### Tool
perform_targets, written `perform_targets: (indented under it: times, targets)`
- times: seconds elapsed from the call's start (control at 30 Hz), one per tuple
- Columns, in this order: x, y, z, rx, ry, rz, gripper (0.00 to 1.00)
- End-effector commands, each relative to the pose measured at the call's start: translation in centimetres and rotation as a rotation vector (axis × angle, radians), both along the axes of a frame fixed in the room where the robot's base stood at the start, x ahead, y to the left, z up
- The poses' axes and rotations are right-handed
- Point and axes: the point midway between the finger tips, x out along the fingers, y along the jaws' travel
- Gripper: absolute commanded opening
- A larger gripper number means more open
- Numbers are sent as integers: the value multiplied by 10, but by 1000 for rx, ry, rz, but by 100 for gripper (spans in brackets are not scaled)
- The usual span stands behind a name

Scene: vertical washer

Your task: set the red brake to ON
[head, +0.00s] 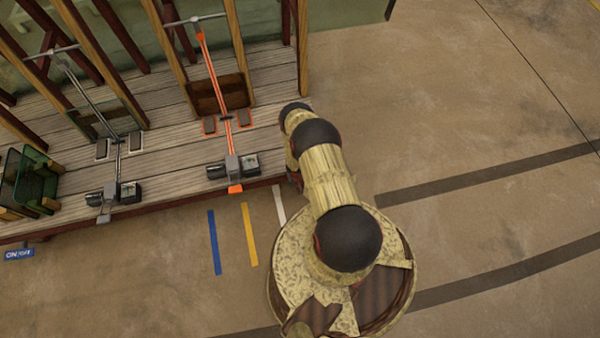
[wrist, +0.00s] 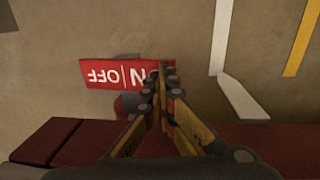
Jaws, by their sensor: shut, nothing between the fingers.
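A red plate lettered ON|OFF (wrist: 110,73) shows upside down in the wrist view. My gripper (wrist: 168,76) is shut and empty, and its fingertips cover the plate's ON end in the picture; I cannot tell whether they touch it. A small dark reddish part (wrist: 128,104) lies just below the plate, partly hidden by my fingers. I cannot tell which way any brake is set. In the head view my arm hides my gripper and the red plate. An orange-red rod (head: 215,80) runs over the plank deck to an orange end piece (head: 235,188).
A dark red beam (wrist: 48,142) crosses low in the wrist view. The plank deck (head: 170,160) carries a grey rod (head: 82,92) and a green basket (head: 30,180). A blue ON/OFF plate (head: 19,254) is at far left. Open floor (head: 480,110) lies to the right.

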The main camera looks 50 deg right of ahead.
Motion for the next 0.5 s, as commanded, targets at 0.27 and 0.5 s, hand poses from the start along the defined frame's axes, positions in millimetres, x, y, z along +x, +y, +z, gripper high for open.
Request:
perform_targets:
  times: [0.27, 0.5]
  targets:
    - [-2, 4, -6, -45, 29, 0, 0]
    - [0, 6, -12, -44, 28, 1, 0]
